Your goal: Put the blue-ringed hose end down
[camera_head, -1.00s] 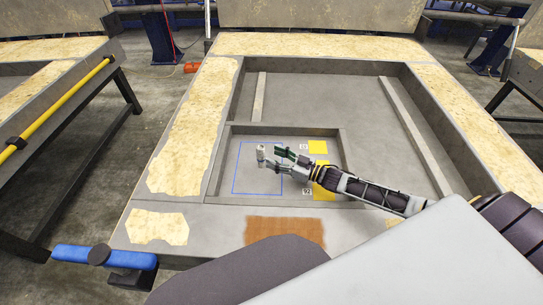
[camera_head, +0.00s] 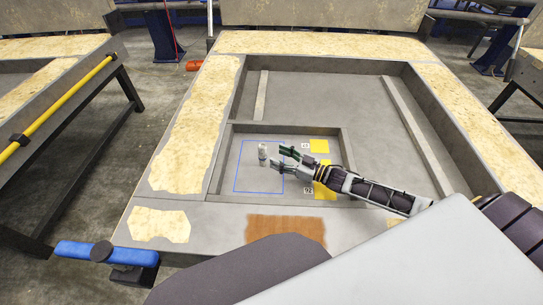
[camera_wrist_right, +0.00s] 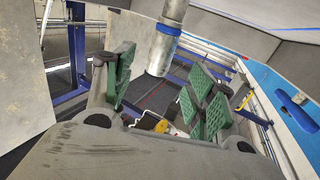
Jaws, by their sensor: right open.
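The hose end (camera_head: 262,151) is a small pale grey cylinder. It stands upright inside the blue outlined square (camera_head: 236,180) on the floor of the small recess. In the right wrist view the hose end (camera_wrist_right: 162,52) is a grey tube with a blue ring around it, beyond and between the green finger pads. My right gripper (camera_head: 279,156) is open and empty, just to the right of the hose end, with a small gap between them. The pads also show apart in the right wrist view (camera_wrist_right: 163,88). My left gripper is out of view.
Yellow squares (camera_head: 320,146) with small number labels lie right of the blue outline. Low grey walls (camera_head: 225,160) frame the recess. A brown patch (camera_head: 285,229) is on the front edge. The larger recess behind is mostly clear.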

